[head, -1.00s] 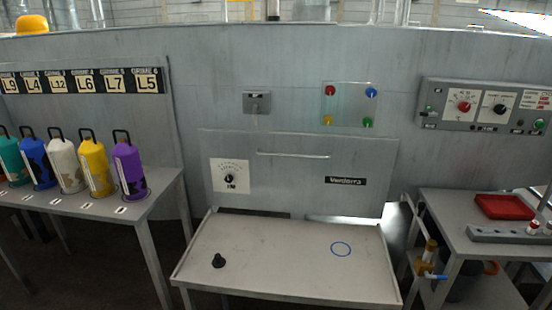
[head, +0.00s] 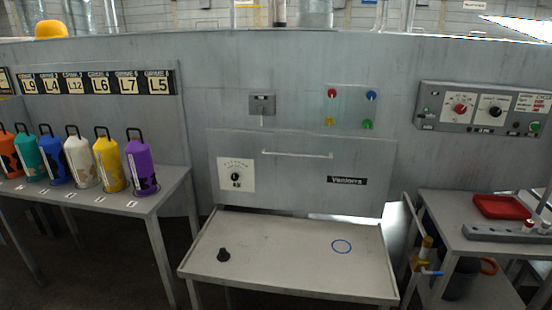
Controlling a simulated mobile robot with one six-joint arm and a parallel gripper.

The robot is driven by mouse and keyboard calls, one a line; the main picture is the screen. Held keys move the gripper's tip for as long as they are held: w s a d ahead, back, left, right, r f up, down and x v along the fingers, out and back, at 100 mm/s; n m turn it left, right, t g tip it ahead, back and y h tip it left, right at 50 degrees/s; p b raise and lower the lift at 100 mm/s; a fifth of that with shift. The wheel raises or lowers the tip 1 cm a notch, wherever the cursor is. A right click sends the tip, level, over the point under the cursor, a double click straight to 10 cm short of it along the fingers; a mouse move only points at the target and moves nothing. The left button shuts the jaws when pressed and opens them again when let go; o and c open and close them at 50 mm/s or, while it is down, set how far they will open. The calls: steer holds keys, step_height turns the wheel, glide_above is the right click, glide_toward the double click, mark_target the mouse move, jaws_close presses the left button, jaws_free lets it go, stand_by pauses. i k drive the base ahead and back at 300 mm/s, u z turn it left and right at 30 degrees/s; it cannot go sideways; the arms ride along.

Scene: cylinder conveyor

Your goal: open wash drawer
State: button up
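The wash drawer (head: 300,177) is a grey front panel set in the grey machine wall, in the middle of the head view. A light horizontal bar handle (head: 297,154) runs across its upper part. It carries a white dial plate (head: 236,175) at left and a dark name label at right. The drawer front looks flush with the wall, so it appears shut. My gripper is not in view, and nothing touches the handle.
Several coloured cylinders stand on a side table (head: 125,204) at left. A right-hand table (head: 480,244) holds a red tray (head: 502,206).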

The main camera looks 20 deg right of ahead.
mark_target(340, 175)
steer(key=u, duration=0.3)
steer(key=k, duration=1.05)
steer(key=z, duration=0.85)
steer(key=i, duration=1)
steer(key=u, duration=0.1)
